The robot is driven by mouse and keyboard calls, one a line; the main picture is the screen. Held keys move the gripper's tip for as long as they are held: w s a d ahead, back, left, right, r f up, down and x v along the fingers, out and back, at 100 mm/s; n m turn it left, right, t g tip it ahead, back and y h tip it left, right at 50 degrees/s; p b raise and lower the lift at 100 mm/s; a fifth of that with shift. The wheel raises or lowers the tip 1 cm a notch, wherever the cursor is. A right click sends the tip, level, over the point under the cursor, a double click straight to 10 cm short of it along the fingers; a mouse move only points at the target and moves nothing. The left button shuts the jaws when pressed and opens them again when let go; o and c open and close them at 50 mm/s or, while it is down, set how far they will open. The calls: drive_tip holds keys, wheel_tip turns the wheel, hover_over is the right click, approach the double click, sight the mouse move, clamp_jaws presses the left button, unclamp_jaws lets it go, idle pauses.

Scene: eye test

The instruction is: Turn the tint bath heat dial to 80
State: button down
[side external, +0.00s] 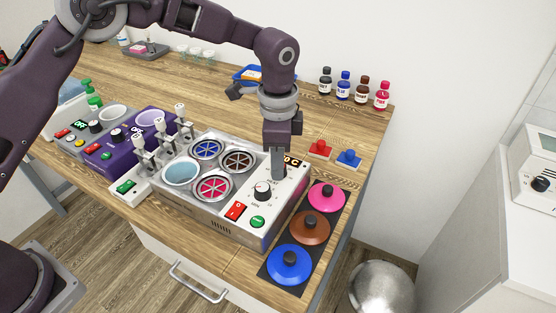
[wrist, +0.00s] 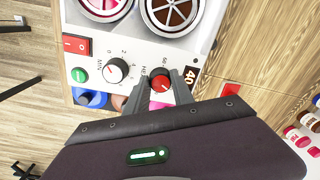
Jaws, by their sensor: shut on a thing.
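The tint bath (side external: 222,232) is a pale box with several round wells and a control panel at its right end. In the side external view my gripper (side external: 278,176) points down onto this panel beside the display (side external: 292,161) and hides the heat dial. A "60" mark shows next to the dial; other marks are hidden. The display (wrist: 190,75) shows 40. A black-knobbed minutes dial (wrist: 115,71) is beside it.
A red switch (side external: 236,211) and green button (side external: 258,222) are on the panel. Pink (side external: 327,203), brown (side external: 310,233) and blue (side external: 289,272) lids lie on the right. A purple machine (side external: 125,150) stands left. Bottles (side external: 344,91) stand at the back. Bare wood lies behind the bath.

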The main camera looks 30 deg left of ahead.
drive_tip(key=shift+w+r, duration=0.1)
drive_tip(key=shift+r, duration=0.05)
idle(0.5)
drive_tip(key=c, duration=1.1)
unclamp_jaws()
wheel_tip(320, 180, up, 7)
drive_tip(key=shift+d, duration=0.1)
drive_tip(key=shift+s, duration=0.2)
